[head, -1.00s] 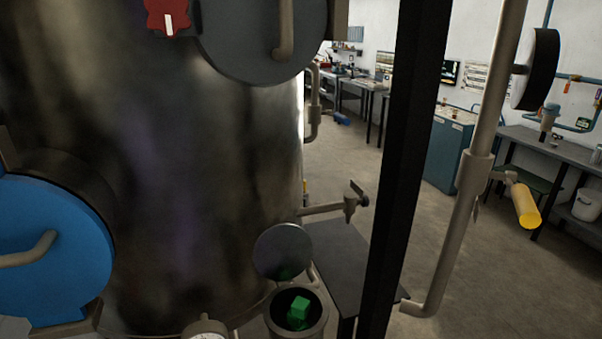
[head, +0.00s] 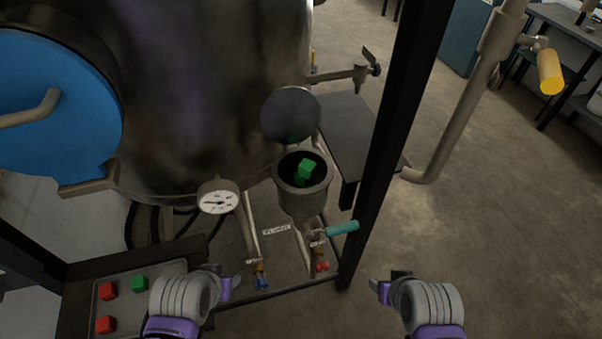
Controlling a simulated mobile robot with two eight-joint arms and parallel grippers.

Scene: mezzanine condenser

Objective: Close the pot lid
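The pot (head: 302,199) is a small grey metal cup on a pipe beside the large tank, with green cubes (head: 308,169) inside. Its round dark lid (head: 290,116) stands raised, tilted up at the back of the rim, so the mouth is uncovered. My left gripper (head: 231,286) is low and left of the pot, apart from it. My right gripper (head: 380,289) is low and right of the pot, also apart from it. Neither appears to hold anything. The finger gaps of both are unclear at this angle.
A black upright post (head: 392,130) stands right of the pot. A dial gauge (head: 217,198) and a teal-handled valve (head: 342,228) are close by. A button panel (head: 128,290) is at lower left. A dark side table (head: 358,135) stands behind. Floor is clear at right.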

